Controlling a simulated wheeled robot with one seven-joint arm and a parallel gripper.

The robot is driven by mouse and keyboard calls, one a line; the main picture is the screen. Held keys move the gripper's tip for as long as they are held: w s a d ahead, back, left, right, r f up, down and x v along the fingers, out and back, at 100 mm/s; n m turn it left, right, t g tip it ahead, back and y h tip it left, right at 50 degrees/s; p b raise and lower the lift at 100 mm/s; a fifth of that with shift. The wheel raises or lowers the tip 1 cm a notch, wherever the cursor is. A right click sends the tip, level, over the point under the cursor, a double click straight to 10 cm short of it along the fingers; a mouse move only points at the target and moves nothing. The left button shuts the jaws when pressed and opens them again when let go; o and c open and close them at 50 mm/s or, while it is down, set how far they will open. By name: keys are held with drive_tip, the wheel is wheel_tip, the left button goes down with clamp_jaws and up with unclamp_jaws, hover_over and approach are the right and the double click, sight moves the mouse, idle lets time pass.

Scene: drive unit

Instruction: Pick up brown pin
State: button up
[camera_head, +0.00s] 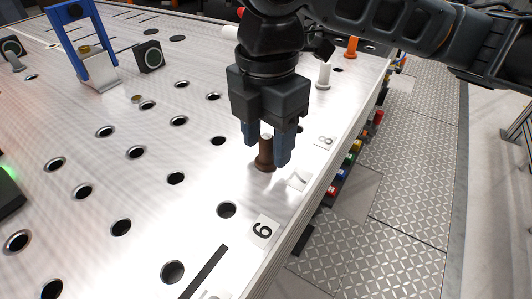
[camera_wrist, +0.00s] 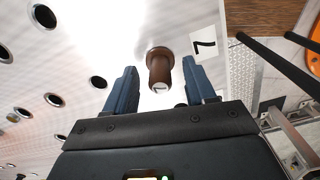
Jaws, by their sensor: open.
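The brown pin (camera_head: 265,156) stands upright in the metal board near its right edge, beside a number label partly hidden by my gripper in the head view. My gripper (camera_head: 266,157) is above the board with its blue fingers pointing down, open, one on each side of the pin. In the wrist view the brown pin (camera_wrist: 160,72) shows between the two blue fingers (camera_wrist: 160,82), with a gap on both sides. Its wider brown base meets the board, and a label reading 7 (camera_wrist: 205,46) lies beside it.
The metal board (camera_head: 120,190) has many empty holes. A white pin (camera_head: 324,75) and an orange pin (camera_head: 351,47) stand farther back along the right edge. A blue frame (camera_head: 83,45) and a black block (camera_head: 149,56) stand at the back left. Coloured parts (camera_head: 348,158) line the board's side.

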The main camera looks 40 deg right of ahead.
drive_tip(key=shift+f, duration=0.4)
clamp_jaws()
